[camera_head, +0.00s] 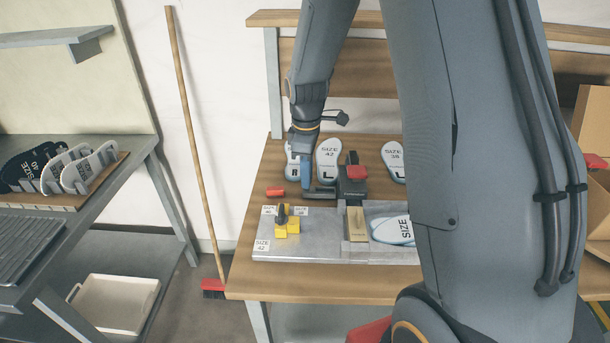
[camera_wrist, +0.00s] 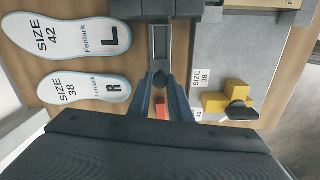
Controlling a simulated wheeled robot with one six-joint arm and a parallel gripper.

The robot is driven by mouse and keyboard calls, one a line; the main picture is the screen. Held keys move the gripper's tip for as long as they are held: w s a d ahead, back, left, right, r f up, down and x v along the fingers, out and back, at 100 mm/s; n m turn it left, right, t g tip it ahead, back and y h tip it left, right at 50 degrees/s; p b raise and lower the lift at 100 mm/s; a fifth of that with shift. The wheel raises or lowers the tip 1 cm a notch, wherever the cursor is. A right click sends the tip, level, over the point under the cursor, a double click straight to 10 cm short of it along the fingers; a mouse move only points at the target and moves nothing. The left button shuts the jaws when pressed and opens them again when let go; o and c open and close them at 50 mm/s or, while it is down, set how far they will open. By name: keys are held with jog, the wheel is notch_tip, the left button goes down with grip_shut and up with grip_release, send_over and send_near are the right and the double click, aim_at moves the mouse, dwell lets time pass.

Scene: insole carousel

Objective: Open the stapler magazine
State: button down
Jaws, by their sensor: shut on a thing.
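The black stapler (camera_head: 352,187) with a red top stands at the back of the grey metal fixture. Its body shows at the top of the wrist view (camera_wrist: 170,8). The magazine (camera_wrist: 160,45), a narrow channel, sticks out of the body toward my gripper (camera_wrist: 160,82). In the head view the magazine (camera_head: 322,192) lies left of the body. My gripper is shut on the dark knob (camera_wrist: 160,80) at the magazine's outer end, one finger on each side. A small red block (camera_head: 275,191) lies on the bench left of the gripper; it partly shows behind the fingers in the wrist view (camera_wrist: 161,106).
Yellow blocks with a black knob (camera_head: 287,225) and size labels sit on the metal fixture (camera_head: 330,253). A rack of insoles (camera_head: 62,192) stands on the left table.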

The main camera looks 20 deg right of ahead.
jog(key=c, duration=1.9)
grip_release()
jog(key=shift+r, duration=0.1)
jog(key=shift+a+r+b, duration=0.15)
jog(key=shift+r+b, duration=0.8)
jog(key=shift+r, duration=2.9)
jog(key=shift+s, duration=0.15)
